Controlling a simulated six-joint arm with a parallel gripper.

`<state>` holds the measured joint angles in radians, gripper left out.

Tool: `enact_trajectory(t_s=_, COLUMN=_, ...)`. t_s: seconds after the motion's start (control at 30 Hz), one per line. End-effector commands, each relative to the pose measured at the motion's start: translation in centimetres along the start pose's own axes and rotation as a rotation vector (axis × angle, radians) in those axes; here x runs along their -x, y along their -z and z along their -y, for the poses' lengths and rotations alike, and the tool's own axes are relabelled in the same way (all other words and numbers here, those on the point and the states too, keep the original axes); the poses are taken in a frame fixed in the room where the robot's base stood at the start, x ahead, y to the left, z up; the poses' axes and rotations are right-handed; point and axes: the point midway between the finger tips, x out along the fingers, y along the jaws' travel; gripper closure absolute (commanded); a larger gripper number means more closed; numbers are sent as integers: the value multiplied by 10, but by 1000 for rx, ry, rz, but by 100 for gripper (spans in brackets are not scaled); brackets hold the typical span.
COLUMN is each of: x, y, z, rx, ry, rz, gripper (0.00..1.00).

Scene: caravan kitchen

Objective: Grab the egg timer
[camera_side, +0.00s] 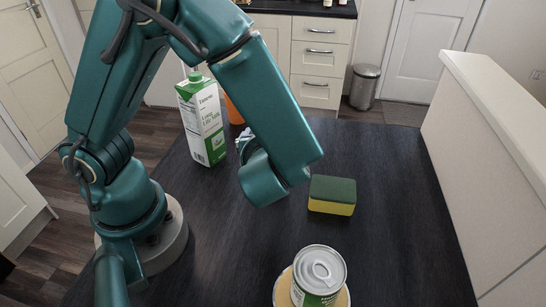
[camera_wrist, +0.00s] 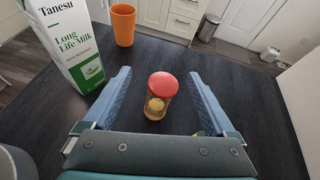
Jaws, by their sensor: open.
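The thing that I take to be the egg timer (camera_wrist: 161,97) has a round red top and a see-through body with something yellowish inside. It stands upright on the dark table in the middle of the wrist view. My gripper (camera_wrist: 160,76) is open, with one blue finger on each side of it and a visible gap on both sides. I cannot tell how far in depth the fingers reach past it. In the side view my arm hides the timer and most of my gripper.
A milk carton (camera_side: 202,120) and an orange cup (camera_wrist: 123,25) stand behind to the left. A green and yellow sponge (camera_side: 332,195) lies right of my arm. A tin can (camera_side: 319,275) stands on a small round plate (camera_side: 283,291) near the front. The table's right side is clear.

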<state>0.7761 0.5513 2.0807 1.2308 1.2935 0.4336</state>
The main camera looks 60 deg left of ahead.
Motion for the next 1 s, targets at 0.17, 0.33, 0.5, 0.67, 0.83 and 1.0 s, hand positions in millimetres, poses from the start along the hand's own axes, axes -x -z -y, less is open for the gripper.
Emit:
enact_trajectory(t_s=0.17, x=7, y=22, z=3, rx=-106, ry=41, rz=14, gripper=10)
enact_trajectory(t_s=0.33, x=0, y=24, z=4, rx=-115, ry=49, rz=14, gripper=10)
enact_trajectory(t_s=0.5, x=-22, y=23, z=4, rx=-115, ry=45, rz=12, gripper=10)
enact_trajectory(t_s=0.67, x=-37, y=23, z=6, rx=-113, ry=47, rz=11, gripper=10)
enact_trajectory(t_s=0.83, x=-42, y=23, z=6, rx=-113, ry=49, rz=10, gripper=10)
enact_trajectory(t_s=1.0, x=-42, y=23, z=6, rx=-113, ry=50, rz=10, gripper=10)
